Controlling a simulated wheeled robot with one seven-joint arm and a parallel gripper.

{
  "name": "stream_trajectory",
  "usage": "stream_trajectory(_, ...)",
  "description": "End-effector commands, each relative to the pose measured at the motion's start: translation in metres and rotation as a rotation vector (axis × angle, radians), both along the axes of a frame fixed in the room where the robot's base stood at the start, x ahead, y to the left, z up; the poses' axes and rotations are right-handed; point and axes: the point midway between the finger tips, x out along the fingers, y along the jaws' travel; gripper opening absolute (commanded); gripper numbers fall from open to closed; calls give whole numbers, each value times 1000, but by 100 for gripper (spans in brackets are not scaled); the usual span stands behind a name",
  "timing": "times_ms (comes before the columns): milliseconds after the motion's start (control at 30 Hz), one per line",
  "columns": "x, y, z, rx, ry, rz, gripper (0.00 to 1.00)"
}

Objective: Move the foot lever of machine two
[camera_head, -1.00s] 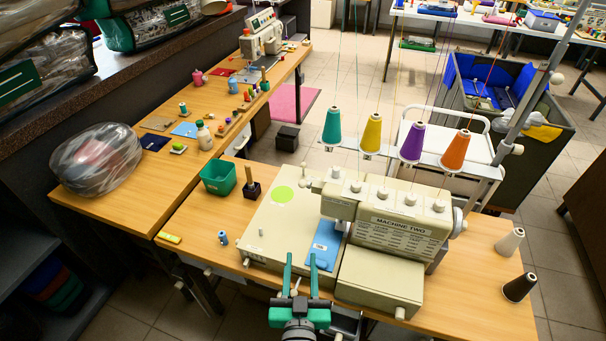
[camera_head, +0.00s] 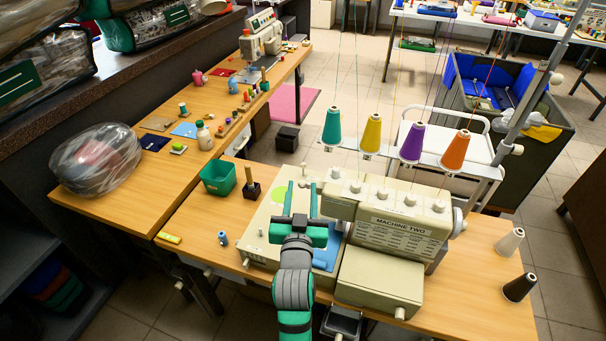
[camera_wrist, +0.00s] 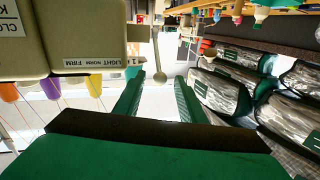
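Machine two (camera_head: 400,228) is a cream sewing machine with a name label, standing on the wooden table. In the wrist view a thin lever with a ball end (camera_wrist: 160,76) stands out beside its cream housing (camera_wrist: 80,40), near a "LIGHT NORM FIRM" label. My gripper (camera_head: 302,186) is over the machine's left bed, left of its head. In the wrist view my gripper (camera_wrist: 159,82) is open, with the lever's ball in the gap between the fingertips. I cannot tell whether it is between the fingers or just beyond them. In the head view the lever is too small to make out surely.
Thread cones, including a purple one (camera_head: 411,143), stand behind the machine. A green bin (camera_head: 218,178) and a dark block with a peg (camera_head: 251,188) are to the left. A blue panel (camera_head: 326,258) lies on the bed. White and black cones (camera_head: 519,288) stand at right.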

Motion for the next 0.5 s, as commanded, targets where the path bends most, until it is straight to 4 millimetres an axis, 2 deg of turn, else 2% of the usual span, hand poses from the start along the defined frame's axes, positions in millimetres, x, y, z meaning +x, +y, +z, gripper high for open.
stream_trajectory(33,10,-1,1,0,-1,0,37)
stream_trajectory(200,39,-2,1,1,-2,0,37)
stream_trajectory(400,60,-3,0,1,-1,-1,37)
stream_trajectory(500,65,-4,0,1,0,-1,37)
